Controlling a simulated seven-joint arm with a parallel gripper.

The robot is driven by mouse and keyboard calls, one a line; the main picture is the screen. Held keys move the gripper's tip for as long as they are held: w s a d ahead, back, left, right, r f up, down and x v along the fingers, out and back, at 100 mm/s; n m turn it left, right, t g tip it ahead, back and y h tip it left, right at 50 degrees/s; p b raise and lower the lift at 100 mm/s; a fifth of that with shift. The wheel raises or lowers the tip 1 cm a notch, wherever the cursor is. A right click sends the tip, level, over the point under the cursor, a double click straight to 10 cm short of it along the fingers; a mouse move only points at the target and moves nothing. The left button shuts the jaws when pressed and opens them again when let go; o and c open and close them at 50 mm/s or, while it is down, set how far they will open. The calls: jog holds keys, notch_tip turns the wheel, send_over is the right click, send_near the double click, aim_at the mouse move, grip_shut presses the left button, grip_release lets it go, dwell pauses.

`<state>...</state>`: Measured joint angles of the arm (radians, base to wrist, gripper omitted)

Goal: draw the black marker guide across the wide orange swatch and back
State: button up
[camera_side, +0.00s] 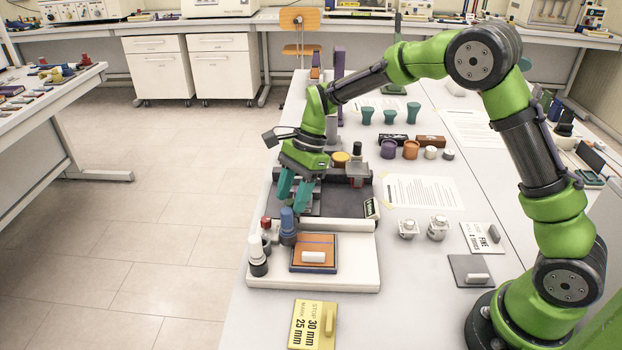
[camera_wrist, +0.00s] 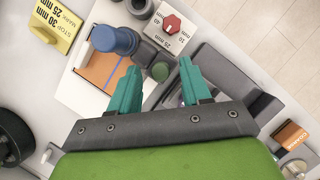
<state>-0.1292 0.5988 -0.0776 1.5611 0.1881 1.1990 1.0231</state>
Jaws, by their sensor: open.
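A cylinder with a white top and black lower part (camera_side: 257,258) stands left of the swatch. A black-topped piece (camera_side: 357,150) stands farther back. I cannot tell which is the black marker guide. My gripper (camera_side: 293,190), with teal fingers, is open and empty above the dark tray, behind the swatch.
The blue cylinder (camera_side: 288,225) and a red-topped piece (camera_side: 266,228) stand close to the swatch's left. A yellow card (camera_side: 312,325) lies in front of the base. Metal pieces (camera_side: 437,227) and a printed sheet (camera_side: 420,191) lie to the right.

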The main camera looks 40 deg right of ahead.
jog(key=shift+a+f, duration=0.1)
jog(key=shift+f, duration=0.1)
grip_shut()
dwell(0.3)
jog(key=s+d, duration=1)
jog(key=shift+s+d, duration=0.2)
jog(key=shift+d, duration=0.15)
jog(key=shift+c, duration=0.8)
grip_release()
jog(key=shift+o, duration=0.8)
jog(key=shift+a, duration=0.1)
